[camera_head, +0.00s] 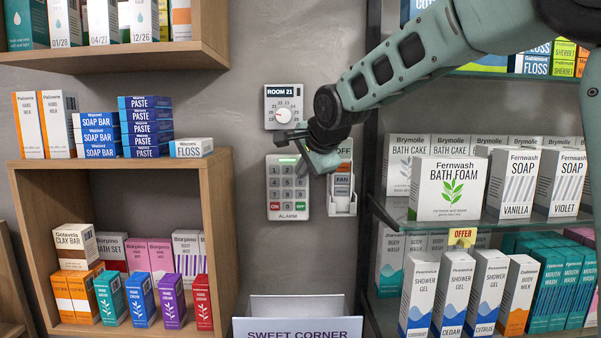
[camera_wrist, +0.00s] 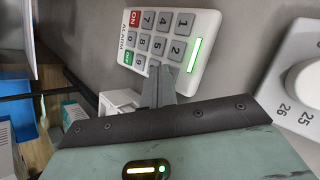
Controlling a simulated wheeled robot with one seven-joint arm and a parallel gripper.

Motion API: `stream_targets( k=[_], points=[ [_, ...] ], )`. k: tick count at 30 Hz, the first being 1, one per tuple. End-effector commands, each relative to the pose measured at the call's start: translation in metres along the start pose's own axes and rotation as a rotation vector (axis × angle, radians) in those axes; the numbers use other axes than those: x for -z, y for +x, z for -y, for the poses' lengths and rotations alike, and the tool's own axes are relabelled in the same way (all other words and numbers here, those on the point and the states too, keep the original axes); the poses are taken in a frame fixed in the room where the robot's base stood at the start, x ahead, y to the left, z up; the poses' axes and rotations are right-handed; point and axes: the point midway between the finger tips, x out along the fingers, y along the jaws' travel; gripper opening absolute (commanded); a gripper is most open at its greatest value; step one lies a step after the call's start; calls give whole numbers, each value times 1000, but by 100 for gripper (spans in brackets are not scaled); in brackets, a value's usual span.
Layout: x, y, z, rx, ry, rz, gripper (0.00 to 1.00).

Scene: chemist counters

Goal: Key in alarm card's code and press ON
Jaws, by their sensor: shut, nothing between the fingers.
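The white alarm keypad (camera_head: 288,214) hangs on the grey wall, labelled ALARM, with several grey number keys, a red key and a green key in its bottom row. A green light strip (camera_wrist: 195,55) glows at its top edge. In the wrist view the keypad (camera_wrist: 187,85) is turned sideways, and the red key (camera_wrist: 132,11) seems to read ON. My gripper (camera_head: 303,168) is shut and empty at the keypad's upper right. In the wrist view its fingertips (camera_wrist: 162,72) hide the keys around 3 and 6; I cannot tell whether they touch. No alarm card is recognisable.
A ROOM 21 dial (camera_head: 284,107) is above the keypad. A white FAN switch panel (camera_head: 342,205) is close on the right, partly behind my gripper. Wooden shelves (camera_head: 223,205) stand left, glass shelves (camera_head: 400,213) right. A SWEET CORNER box (camera_head: 298,306) is below.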

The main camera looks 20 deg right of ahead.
Motion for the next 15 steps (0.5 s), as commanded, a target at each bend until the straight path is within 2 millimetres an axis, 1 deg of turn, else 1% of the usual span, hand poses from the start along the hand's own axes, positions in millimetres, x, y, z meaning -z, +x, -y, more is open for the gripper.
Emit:
stream_targets(
  k=[6,15],
  points=[
    [-5,-6,-7,1,-1,0,0],
    [-6,-8,-6,0,0,0,0]
  ],
)
